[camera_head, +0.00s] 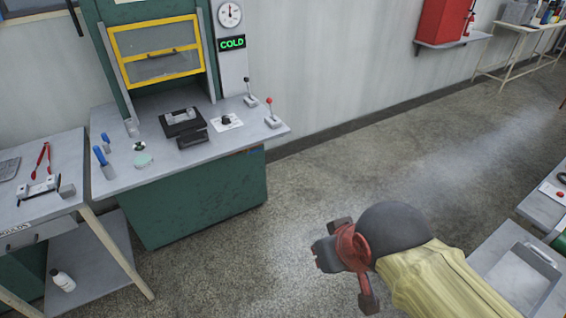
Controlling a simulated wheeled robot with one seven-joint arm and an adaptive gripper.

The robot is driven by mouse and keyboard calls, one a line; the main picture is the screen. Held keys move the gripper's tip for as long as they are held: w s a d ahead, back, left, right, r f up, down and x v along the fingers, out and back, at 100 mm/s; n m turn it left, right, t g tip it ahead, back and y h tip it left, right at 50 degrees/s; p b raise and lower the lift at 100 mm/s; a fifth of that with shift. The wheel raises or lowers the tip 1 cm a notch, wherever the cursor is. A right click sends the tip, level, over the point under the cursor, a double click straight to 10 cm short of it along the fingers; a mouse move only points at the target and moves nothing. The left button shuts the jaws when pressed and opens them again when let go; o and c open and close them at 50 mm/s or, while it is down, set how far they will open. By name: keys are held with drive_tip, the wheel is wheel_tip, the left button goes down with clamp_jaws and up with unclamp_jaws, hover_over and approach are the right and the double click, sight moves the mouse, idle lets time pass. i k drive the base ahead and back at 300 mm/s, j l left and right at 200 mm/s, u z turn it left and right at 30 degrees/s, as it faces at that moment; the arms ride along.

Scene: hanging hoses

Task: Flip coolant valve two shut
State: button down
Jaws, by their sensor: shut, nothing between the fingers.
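Two small levers stand on the right end of the press bench: one with a black knob (249,93) and one with a red knob (271,113). Both stand roughly upright, leaning slightly. No readable label shows which, if either, is coolant valve two. My gripper (322,254) is at the lower middle, over open floor. It points left, is shut and empty, and is well apart from the bench and both levers.
The green press (205,200) has a yellow-framed guard (155,52), a dial (229,14) and a lit "COLD" sign (232,43). A side table (65,205) with red tongs stands left. Another bench (515,280) is at lower right. Floor between is clear.

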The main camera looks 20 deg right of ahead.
sight(246, 151)
drive_tip(key=k+z, duration=0.1)
drive_tip(key=i+j, duration=0.3)
drive_tip(key=i, duration=0.2)
drive_tip(key=i+j, duration=0.3)
drive_tip(key=i, duration=0.25)
drive_tip(key=i+j+z, duration=0.1)
drive_tip(key=i+j, duration=0.2)
drive_tip(key=i, duration=0.2)
drive_tip(key=i+j, duration=0.35)
drive_tip(key=i, duration=0.15)
